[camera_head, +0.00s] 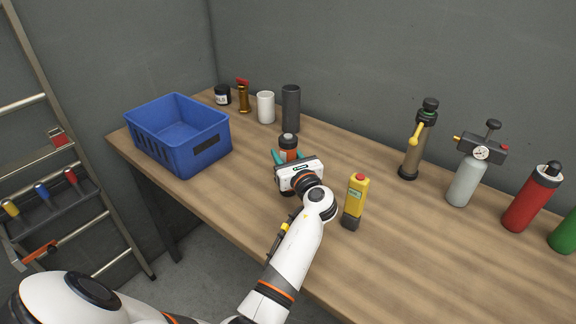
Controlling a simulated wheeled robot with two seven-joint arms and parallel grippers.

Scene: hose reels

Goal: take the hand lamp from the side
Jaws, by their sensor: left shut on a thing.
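The hand lamp (289,142), an upright orange cylinder with a dark cap, stands at the middle of the wooden table. My left gripper (289,157) reaches it from the near side, with a teal finger on each side of its body. The jaws are shut on it. My white gripper body hides the lamp's lower part, so I cannot see whether its base touches the table. My right gripper is out of view.
A blue crate (180,163) stands at the left. A dark grey cylinder (291,108) and white cup (265,107) stand behind the lamp. A yellow device (355,202) stands close to my arm's right. Bottles, including a red one (532,198), line the right.

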